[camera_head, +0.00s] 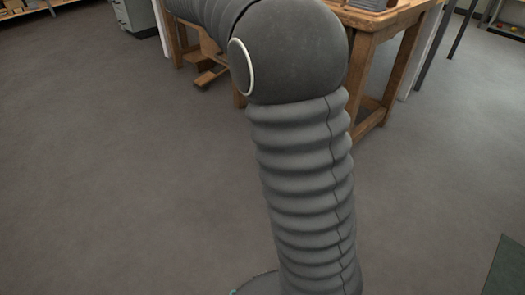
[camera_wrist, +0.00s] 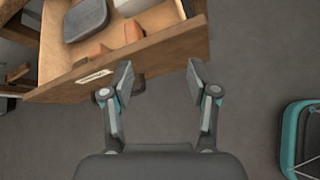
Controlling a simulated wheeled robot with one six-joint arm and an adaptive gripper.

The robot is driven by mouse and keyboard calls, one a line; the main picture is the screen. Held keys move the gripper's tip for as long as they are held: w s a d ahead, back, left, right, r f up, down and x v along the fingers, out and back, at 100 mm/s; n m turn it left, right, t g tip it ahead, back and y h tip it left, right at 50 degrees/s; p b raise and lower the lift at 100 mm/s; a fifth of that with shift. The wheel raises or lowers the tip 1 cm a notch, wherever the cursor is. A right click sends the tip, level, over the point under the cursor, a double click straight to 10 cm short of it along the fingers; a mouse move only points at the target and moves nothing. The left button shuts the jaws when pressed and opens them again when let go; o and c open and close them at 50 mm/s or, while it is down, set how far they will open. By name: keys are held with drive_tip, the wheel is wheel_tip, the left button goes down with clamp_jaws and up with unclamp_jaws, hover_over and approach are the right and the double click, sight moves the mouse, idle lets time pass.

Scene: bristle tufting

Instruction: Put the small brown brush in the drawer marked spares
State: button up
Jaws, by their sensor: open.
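In the wrist view, my gripper (camera_wrist: 160,78) is open and empty, its two fingers spread apart over the floor just in front of an open wooden drawer (camera_wrist: 175,42). The drawer front carries a pale label (camera_wrist: 95,77), too small to read, and a dark handle (camera_wrist: 139,85) partly behind the left finger. Inside lie a dark grey rounded block (camera_wrist: 86,18), orange-brown pieces (camera_wrist: 133,32) and something white (camera_wrist: 133,5). I cannot tell whether any of these is the small brown brush. My gripper is not visible in the head view.
In the head view, a wooden workbench (camera_head: 365,50) stands behind my arm, with a grey cabinet (camera_head: 136,17) at the back left. A teal-edged dark object (camera_wrist: 291,135) is at the right of the wrist view. The grey floor (camera_head: 120,170) is clear on the left.

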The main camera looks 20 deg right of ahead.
drive_tip(key=s+a+f+m+y, duration=0.3)
drive_tip(key=s+m, duration=0.3)
drive_tip(key=s, duration=0.6)
drive_tip(key=s+a+f+m+y, duration=0.3)
drive_tip(key=s+a+f+m, duration=0.2)
drive_tip(key=s, duration=0.7)
drive_tip(key=s+a+f+m+t+y, duration=0.1)
drive_tip(key=s+a+f+m+y, duration=0.3)
drive_tip(key=s, duration=0.9)
drive_tip(key=f+m, duration=0.1)
drive_tip(key=m, duration=0.2)
drive_tip(key=shift+s, duration=0.1)
